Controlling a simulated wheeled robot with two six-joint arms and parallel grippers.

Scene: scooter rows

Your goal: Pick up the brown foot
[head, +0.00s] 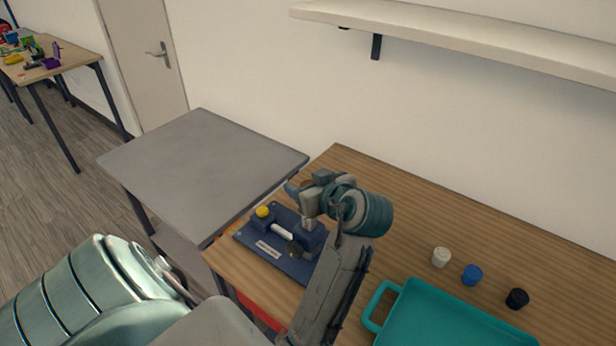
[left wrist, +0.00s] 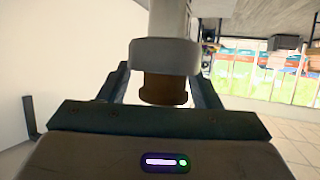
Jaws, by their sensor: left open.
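The brown foot (left wrist: 165,88) shows in the left wrist view as a short brown cylinder below a pale grey collar. It lies between the two dark fingers of my left gripper (left wrist: 163,92), which are open on either side of it. I cannot tell whether either finger touches it. In the head view my left gripper (head: 310,197) is over the right part of a dark blue fixture (head: 268,266) on the wooden table, and I cannot make out the brown foot there. My right gripper is not in view.
The fixture carries a yellow knob (head: 263,211) and a white bar (head: 282,232). A teal tray (head: 372,318) stands at the front right. White (head: 441,257), blue (head: 472,275) and black (head: 517,298) caps stand behind it. A bare grey table (head: 200,165) is at the left.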

